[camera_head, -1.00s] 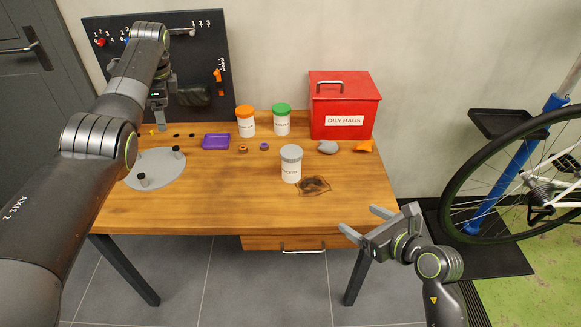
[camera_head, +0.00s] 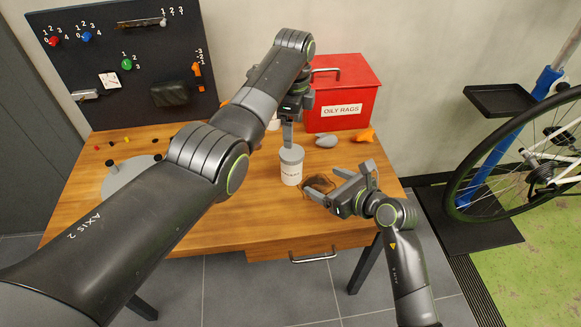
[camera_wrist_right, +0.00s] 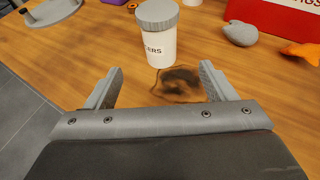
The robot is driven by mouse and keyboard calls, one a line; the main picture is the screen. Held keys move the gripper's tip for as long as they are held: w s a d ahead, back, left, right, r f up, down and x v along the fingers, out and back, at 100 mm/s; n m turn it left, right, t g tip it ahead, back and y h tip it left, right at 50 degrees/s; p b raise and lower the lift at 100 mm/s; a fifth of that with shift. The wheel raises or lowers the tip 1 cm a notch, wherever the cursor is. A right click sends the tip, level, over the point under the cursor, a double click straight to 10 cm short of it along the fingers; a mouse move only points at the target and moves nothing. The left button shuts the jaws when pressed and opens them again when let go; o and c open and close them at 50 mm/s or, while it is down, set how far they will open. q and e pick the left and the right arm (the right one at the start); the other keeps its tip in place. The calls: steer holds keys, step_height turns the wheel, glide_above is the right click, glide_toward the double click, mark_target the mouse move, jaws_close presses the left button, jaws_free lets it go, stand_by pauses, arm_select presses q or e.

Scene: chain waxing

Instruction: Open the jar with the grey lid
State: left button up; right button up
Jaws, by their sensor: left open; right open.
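The white jar with the grey lid (camera_head: 291,166) stands upright on the wooden table, left of a dark stain. The lid is on it. It also shows in the right wrist view (camera_wrist_right: 158,35), ahead of the fingers. My left gripper (camera_head: 288,134) is over the grey lid, pointing down; its arm hides part of it. It is open, and I cannot tell whether it touches the lid. My right gripper (camera_head: 337,184) is open and empty, to the right of the jar, with the stain (camera_wrist_right: 178,84) beyond its fingertips in the wrist view.
A red oily rags box (camera_head: 343,95) stands at the back right. A grey lump (camera_head: 326,140) and an orange piece (camera_head: 366,135) lie before it. A grey round plate (camera_head: 128,178) is at the left. A bike wheel (camera_head: 510,150) stands right of the table. My left arm hides the table's middle.

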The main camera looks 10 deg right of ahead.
mark_target(298, 169)
arm_select(q)
steer(key=shift+w+a+f, duration=0.1)
steer(key=shift+w+a, duration=0.1)
arm_select(e)
steer(key=x, duration=1.4)
steer(key=shift+w+f, duration=0.15)
steer(key=shift+w, duration=0.1)
steer(key=shift+a, duration=0.1)
